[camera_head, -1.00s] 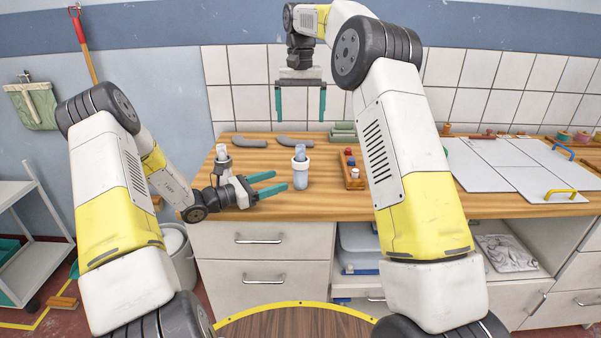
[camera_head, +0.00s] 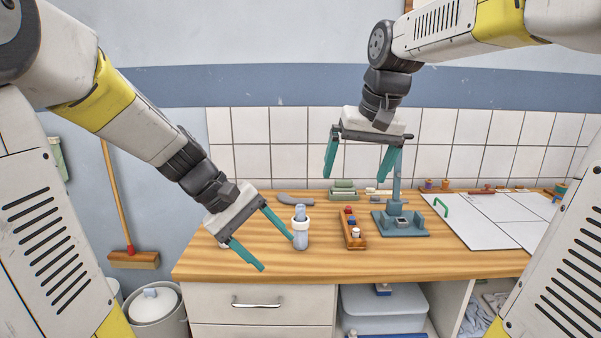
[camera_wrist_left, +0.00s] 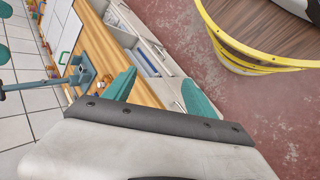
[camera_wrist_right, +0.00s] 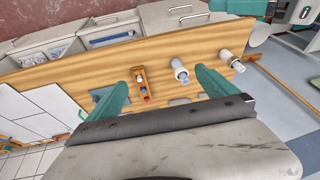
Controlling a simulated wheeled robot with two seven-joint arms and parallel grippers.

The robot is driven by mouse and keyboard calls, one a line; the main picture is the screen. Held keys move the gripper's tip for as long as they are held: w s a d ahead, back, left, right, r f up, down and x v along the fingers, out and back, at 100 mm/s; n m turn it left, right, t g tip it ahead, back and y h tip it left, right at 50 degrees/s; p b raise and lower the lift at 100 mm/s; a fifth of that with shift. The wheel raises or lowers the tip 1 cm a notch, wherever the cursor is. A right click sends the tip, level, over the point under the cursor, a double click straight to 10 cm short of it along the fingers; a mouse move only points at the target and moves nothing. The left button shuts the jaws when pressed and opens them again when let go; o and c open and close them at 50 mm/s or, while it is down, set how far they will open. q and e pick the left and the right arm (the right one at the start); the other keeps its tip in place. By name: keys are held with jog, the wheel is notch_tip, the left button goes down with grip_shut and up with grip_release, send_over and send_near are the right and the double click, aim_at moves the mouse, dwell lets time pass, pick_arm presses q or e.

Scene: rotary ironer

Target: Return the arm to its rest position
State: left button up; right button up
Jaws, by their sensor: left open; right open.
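My left gripper (camera_head: 262,250) is open and empty in the head view, above the left part of the wooden counter (camera_head: 280,264). Its teal fingers point down and right, close to a grey-blue bottle with a white collar (camera_head: 300,236) in the picture; I cannot tell whether they touch it. My right gripper (camera_head: 360,168) is open and empty, raised in front of the tiled wall, with its fingers pointing down. In the right wrist view its fingers (camera_wrist_right: 160,95) stand apart above the counter. In the left wrist view the left fingers (camera_wrist_left: 160,95) also stand apart with nothing between them.
A wooden rack with small coloured pieces (camera_head: 353,238) and a blue-grey stand (camera_head: 400,222) are on the counter. White panels (camera_head: 490,217) lie at right. A lidded white bin (camera_head: 155,305) and a broom (camera_head: 133,259) stand at left.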

pick_arm(q)
jog(key=s+a+r+m+t+y, duration=0.5)
jog(key=s+a+r+m, duration=0.1)
jog(key=s+a, duration=0.1)
jog(key=shift+s+a, duration=0.4)
jog(key=shift+s, duration=0.3)
pick_arm(e)
jog(key=s+d+f+t, duration=0.1)
jog(key=s+f, duration=0.3)
jog(key=s, duration=0.3)
jog(key=s+d+f+t, duration=0.1)
jog(key=s+f, duration=0.2)
jog(key=s, duration=0.5)
jog(key=shift+s+d+f, duration=0.25)
jog(key=shift+d+f, duration=0.1)
